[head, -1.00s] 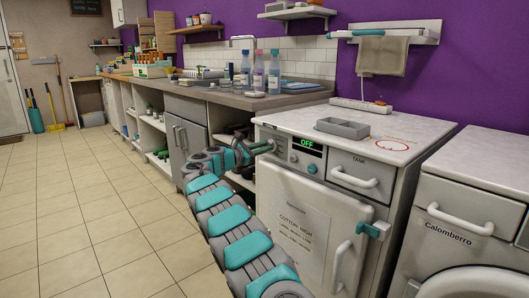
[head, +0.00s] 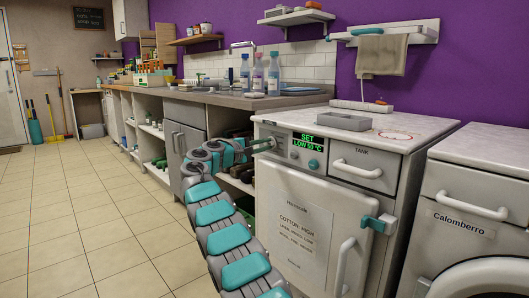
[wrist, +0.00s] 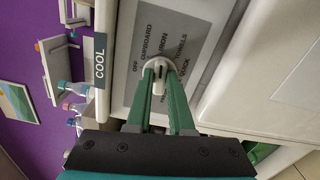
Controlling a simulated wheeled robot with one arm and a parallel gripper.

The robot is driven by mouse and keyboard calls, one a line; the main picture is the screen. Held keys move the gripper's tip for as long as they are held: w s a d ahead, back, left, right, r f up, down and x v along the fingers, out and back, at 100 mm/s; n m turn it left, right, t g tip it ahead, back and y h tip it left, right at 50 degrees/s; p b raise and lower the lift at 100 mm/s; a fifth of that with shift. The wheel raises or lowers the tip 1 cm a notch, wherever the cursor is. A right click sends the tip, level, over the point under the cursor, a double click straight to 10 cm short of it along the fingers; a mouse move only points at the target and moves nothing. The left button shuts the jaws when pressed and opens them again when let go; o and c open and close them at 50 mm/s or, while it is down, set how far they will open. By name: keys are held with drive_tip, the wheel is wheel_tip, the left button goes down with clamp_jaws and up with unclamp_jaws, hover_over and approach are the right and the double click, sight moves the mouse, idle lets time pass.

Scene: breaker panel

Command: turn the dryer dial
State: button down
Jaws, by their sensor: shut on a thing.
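My gripper (head: 268,144) reaches the left end of the control panel. In the wrist view my gripper's green fingers (wrist: 160,72) are shut on the dial, one on each side. Which word the dial points to is unclear.
A teal knob (head: 313,164) sits below the display, and a TANK drawer (head: 357,166) to its right. A teal latch (head: 378,223) juts from the door's upper right. A grey tray (head: 344,122) lies on top. A second machine (head: 470,215) stands at right. Open floor lies left.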

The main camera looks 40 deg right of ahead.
drive_tip(key=shift+f+m+b, duration=0.15)
drive_tip(key=shift+m+b, duration=0.45)
drive_tip(key=shift+m, duration=1.3)
drive_tip(key=shift+f+m+b, duration=0.15)
drive_tip(key=shift+m+b, duration=0.4)
drive_tip(key=shift+m, duration=1.35)
drive_tip(key=c, duration=0.8)
unclamp_jaws()
drive_tip(key=shift+r, duration=0.1)
drive_tip(key=a+b, duration=0.2)
drive_tip(key=a, duration=0.5)
drive_tip(key=shift+s+a, duration=0.3)
drive_tip(key=shift+a, duration=0.1)
